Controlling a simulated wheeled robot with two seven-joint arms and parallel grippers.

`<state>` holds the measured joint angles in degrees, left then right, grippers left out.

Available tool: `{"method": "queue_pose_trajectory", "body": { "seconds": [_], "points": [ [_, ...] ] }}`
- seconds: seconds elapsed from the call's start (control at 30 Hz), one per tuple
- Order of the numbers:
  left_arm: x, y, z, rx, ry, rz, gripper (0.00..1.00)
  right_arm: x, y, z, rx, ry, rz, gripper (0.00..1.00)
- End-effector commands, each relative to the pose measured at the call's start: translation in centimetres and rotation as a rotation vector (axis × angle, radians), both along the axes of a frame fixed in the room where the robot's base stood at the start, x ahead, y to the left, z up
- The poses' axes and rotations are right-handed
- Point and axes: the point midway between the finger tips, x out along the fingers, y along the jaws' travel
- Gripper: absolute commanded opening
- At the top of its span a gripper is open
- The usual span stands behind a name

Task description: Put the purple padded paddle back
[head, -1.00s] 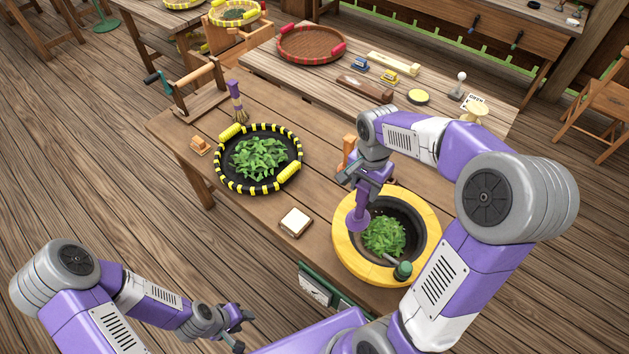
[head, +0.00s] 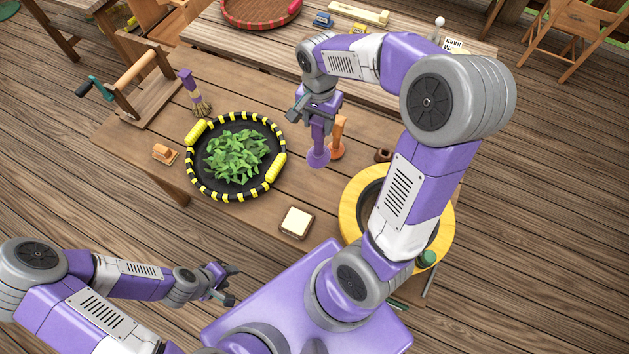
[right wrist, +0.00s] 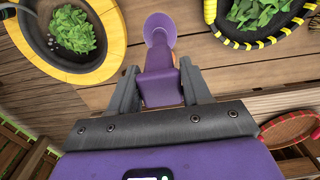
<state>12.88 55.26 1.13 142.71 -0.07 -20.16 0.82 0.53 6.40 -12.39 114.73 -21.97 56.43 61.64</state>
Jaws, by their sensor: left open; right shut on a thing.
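The purple padded paddle (head: 318,155) hangs from my right gripper (head: 318,112), its round pad downward, over the wooden table (head: 268,211). In the head view it is just left of an upright orange tool (head: 338,132); I cannot tell whether they touch. The right wrist view also shows the paddle (right wrist: 159,60) between the fingers of the right gripper (right wrist: 159,85), its pad pointing away from the hand. My left gripper (head: 224,284) is open and empty, low at the left, off the table's front edge.
A yellow-rimmed pan (head: 350,217) with leaves stands at right, partly behind my right arm. A black-and-yellow tray (head: 190,165) of leaves is at left. A small brown pot (head: 383,155), a white-topped block (head: 296,222), a brush (head: 194,95) and an orange block (head: 165,153) are also on the table.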

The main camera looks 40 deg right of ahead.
Motion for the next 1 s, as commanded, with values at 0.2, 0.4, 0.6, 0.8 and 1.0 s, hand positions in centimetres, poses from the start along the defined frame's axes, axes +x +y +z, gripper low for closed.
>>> {"method": "queue_pose_trajectory", "body": {
  "seconds": [0.2,0.4,0.6,0.8,1.0],
  "points": [
    [0.0,0.0,0.0,0.000,0.000,0.000,0.43,0.0,0.0,-0.4,0.000,0.000,0.000,0.00],
    [0.0,0.0,-0.4,0.000,0.000,0.000,0.43,-0.1,0.0,-4.5,0.000,0.006,0.000,0.00],
    [0.0,0.0,-0.8,0.000,0.000,0.000,0.43,-0.1,0.0,-9.7,0.001,0.006,0.000,0.00],
    [0.0,0.0,-1.0,0.000,0.000,0.000,0.43,0.0,0.0,-13.3,0.000,0.002,0.001,0.00],
    [0.0,0.0,-1.0,0.000,0.000,0.000,0.43,0.0,0.0,-14.5,0.000,0.000,0.000,0.00]
  ]
}}
